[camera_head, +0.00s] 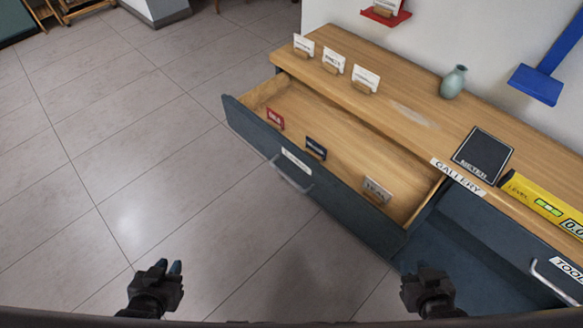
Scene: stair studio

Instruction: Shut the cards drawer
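A dark blue drawer (256,135) with a light wood inside stands pulled out from the wooden cabinet. Its front has a white label (297,161), too small to read, and a metal bar handle (291,176). Inside stand a red card (275,118), a navy card (316,148) and a grey card (377,189) in wooden holders. My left gripper (169,267) is empty, low left, well apart from the drawer, with a small gap between its fingertips. My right gripper (411,277) is low right, below the drawer's near corner and apart from the handle; its finger gap is unclear.
The cabinet top (415,125) holds several white cards (334,61), a green vase (453,82), a black meter panel (482,155) and a yellow level (545,205). A second drawer front (500,250) with a handle (556,283) is at right. The tiled floor (130,150) at left is clear.

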